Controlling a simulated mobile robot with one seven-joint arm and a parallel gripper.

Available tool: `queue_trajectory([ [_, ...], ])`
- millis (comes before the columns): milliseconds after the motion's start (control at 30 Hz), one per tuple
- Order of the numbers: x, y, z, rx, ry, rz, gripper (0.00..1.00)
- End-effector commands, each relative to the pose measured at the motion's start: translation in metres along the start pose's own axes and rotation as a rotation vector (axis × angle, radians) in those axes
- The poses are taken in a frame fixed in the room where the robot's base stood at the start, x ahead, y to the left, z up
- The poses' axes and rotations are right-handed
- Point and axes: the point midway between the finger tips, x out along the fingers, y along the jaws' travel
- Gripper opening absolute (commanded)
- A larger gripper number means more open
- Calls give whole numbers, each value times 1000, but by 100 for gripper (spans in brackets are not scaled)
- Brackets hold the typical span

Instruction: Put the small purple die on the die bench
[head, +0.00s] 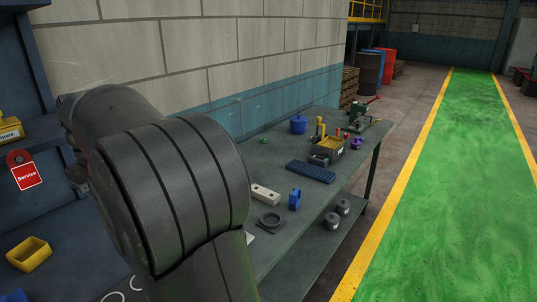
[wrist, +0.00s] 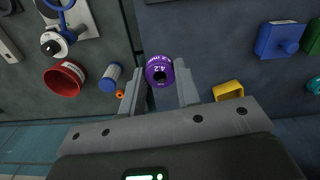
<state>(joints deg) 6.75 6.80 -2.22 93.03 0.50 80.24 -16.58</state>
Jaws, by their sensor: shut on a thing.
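The small purple die (wrist: 159,61) is a ring with pale markings and a dark hole in the wrist view. My gripper (wrist: 160,75) is shut on it, with one grey finger on each side. The surface lies behind the die; I cannot tell the gap. The head view does not show my gripper, as my arm covers that area. A purple object (head: 356,142) sits at the far end of the long grey table (head: 262,160) in the head view. I cannot tell for sure which thing is the die bench.
The table holds a pale block with holes (head: 264,194), a blue part (head: 294,199), a dark mat (head: 310,171) and a blue pot (head: 298,124). In the wrist view, a red cup (wrist: 65,79), a blue cylinder (wrist: 110,77) and a yellow bin (wrist: 228,90) lie around my gripper.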

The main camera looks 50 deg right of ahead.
Motion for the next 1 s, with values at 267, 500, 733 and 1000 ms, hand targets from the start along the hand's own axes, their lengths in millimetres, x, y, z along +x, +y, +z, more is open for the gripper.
queue_trajectory([
  [267,-5,99,-3,159,3,-5,4],
  [500,-8,216,21,336,5,-7,4],
  [733,-6,324,72,501,5,-5,4],
  [1000,-2,407,134,636,4,0,4],
])
